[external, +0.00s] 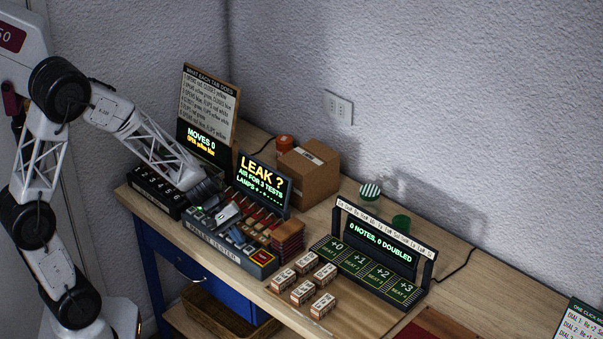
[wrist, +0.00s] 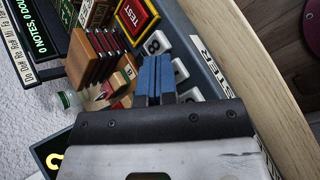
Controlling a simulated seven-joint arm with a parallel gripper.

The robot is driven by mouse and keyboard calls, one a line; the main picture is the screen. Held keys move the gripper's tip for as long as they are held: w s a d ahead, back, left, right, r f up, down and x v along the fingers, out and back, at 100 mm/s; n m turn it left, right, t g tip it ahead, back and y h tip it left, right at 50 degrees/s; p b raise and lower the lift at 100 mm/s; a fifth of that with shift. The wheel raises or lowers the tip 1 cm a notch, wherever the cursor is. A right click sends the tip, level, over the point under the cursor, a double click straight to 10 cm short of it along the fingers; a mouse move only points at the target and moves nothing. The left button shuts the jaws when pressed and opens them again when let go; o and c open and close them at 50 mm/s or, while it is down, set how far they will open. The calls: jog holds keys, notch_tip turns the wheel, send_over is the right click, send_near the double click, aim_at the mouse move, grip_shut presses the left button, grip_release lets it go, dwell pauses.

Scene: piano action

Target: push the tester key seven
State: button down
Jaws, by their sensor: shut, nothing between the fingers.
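The tester (external: 228,255) is a long grey box on the bench, lettered along its front edge. In the wrist view a key marked 8 (wrist: 156,43) lies beside the yellow-rimmed red TEST button (wrist: 136,17). A white key (wrist: 180,70) follows it in the row; its number is not readable, but its place beside 8 suggests seven. Another pale key (wrist: 190,95) is partly hidden. My gripper (wrist: 155,62) has blue fingers, shut and empty, over the row beside these keys. Whether they touch a key cannot be told. In the external view my wrist hides the tester's left part.
Brown wooden pieces (wrist: 98,55) stand beside the keys, also at the tester's right (external: 288,238). A lit display (external: 263,181) reading "LEAK ?" rises behind the tester. A numbered black box (external: 155,190) is at left. Several small blocks (external: 303,291) lie in front right.

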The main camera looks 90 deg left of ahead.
jog(key=shift+r, duration=0.55)
jog(key=shift+r, duration=2.85)
jog(key=shift+d, duration=0.1)
jog(key=s+d+r+m+g+y, duration=0.2)
jog(key=s+d+r+m, duration=0.5)
jog(key=d, duration=0.5)
jog(key=s+d+r+m+g+y, duration=0.2)
jog(key=s+d+r+m, duration=0.4)
jog(key=s+d+m, duration=0.5)
jog(key=shift+s+d+r+m+g+y, duration=0.35)
jog(key=shift+s+m+y, duration=0.3)
jog(key=shift+y, duration=0.25)
